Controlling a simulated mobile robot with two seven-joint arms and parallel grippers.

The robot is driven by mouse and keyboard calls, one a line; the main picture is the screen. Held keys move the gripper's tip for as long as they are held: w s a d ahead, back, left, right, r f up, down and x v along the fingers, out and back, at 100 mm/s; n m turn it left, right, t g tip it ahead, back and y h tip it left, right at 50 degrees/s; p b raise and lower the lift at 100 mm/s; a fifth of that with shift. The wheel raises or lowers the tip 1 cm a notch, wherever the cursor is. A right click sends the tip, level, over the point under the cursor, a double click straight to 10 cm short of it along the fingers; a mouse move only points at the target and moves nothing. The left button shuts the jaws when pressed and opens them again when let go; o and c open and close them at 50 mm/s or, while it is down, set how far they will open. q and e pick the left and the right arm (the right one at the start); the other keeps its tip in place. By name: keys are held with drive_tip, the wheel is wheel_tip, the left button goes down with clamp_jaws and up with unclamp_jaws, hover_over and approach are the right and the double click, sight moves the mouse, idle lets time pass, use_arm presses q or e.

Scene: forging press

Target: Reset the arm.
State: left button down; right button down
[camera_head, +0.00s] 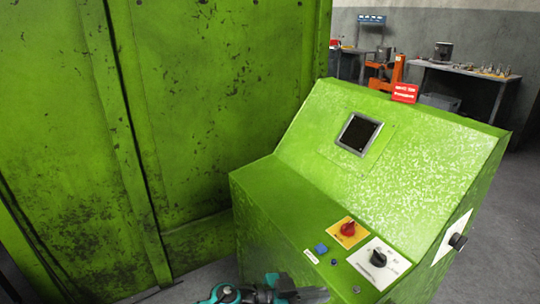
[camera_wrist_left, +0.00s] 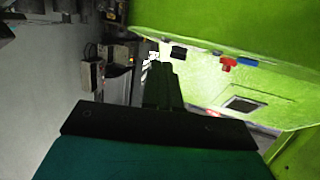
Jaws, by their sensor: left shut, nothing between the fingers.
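My left gripper (camera_head: 312,295) shows at the bottom edge of the head view, in front of the green control console (camera_head: 420,140), with teal and black arm parts beside it. In the left wrist view its dark fingers (camera_wrist_left: 163,85) are together, with nothing held. I cannot tell the exact gap to the console; no contact shows. My right gripper is not in view.
The console carries a red knob (camera_head: 348,229), a black knob (camera_head: 378,258), a blue button (camera_head: 321,249) and a dark screen (camera_head: 358,134). A large green press wall (camera_head: 220,100) stands at left. A workbench (camera_head: 465,72) stands far back. Grey floor (camera_head: 510,220) is clear at right.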

use_arm(q)
drive_tip(key=s+a+n+t+y+p, duration=0.1)
drive_tip(key=s+a+n+t+y, duration=0.2)
drive_tip(key=a+n+t+y, duration=0.7)
drive_tip(key=s+a+f+n+g+y, duration=0.1)
drive_tip(key=s+a+f, duration=0.2)
drive_tip(key=s+a, duration=0.3)
drive_tip(key=s+a+f+n+g+y, duration=0.1)
drive_tip(key=s+a+f+g+y, duration=0.1)
drive_tip(key=s+a, duration=0.4)
drive_tip(key=a+f, duration=0.1)
drive_tip(key=a, duration=0.4)
drive_tip(key=shift+f, duration=0.4)
drive_tip(key=c, duration=1.9)
unclamp_jaws()
